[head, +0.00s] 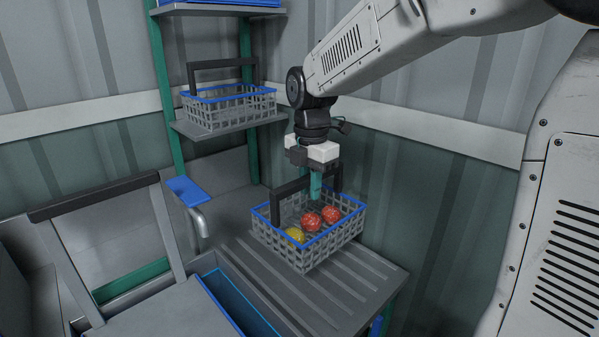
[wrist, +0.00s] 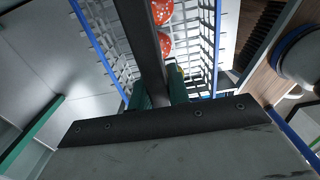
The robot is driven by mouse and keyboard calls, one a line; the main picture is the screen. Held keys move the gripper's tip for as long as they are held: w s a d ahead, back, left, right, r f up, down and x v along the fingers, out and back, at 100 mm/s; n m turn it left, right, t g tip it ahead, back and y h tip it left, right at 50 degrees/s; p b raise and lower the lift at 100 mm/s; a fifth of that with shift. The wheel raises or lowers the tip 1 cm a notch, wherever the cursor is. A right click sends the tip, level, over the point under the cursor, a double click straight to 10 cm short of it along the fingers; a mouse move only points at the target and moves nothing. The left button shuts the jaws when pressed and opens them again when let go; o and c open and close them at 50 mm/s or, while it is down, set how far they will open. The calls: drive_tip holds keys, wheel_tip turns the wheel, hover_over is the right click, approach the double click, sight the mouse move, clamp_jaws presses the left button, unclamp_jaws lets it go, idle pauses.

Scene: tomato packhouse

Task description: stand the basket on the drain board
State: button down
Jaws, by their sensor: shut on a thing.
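The basket (head: 283,250) is grey mesh with a blue rim and a black handle (head: 290,186). It holds two red tomatoes (head: 312,221) and a yellow one (head: 295,235). My gripper (head: 316,194) is shut on the handle, which crosses between the teal fingers in the wrist view (wrist: 159,90). The basket is upright over the back part of the ridged grey drain board (head: 345,286). Its underside looks at or very near the board; I cannot tell whether it touches. The fingers hide part of the handle.
Another grey basket (head: 232,107) with a black handle stands on a shelf (head: 215,129) at the back left. A blue bin (head: 240,305) lies left of the drain board. A corrugated wall (head: 420,200) rises close behind. The board's front part is clear.

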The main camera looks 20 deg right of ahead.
sight(308, 214)
drive_tip(key=shift+w+f, duration=0.1)
drive_tip(key=shift+w, duration=0.3)
drive_tip(key=shift+f, duration=4.3)
drive_tip(key=c, duration=1.3)
unclamp_jaws()
drive_tip(key=shift+c, duration=1.3)
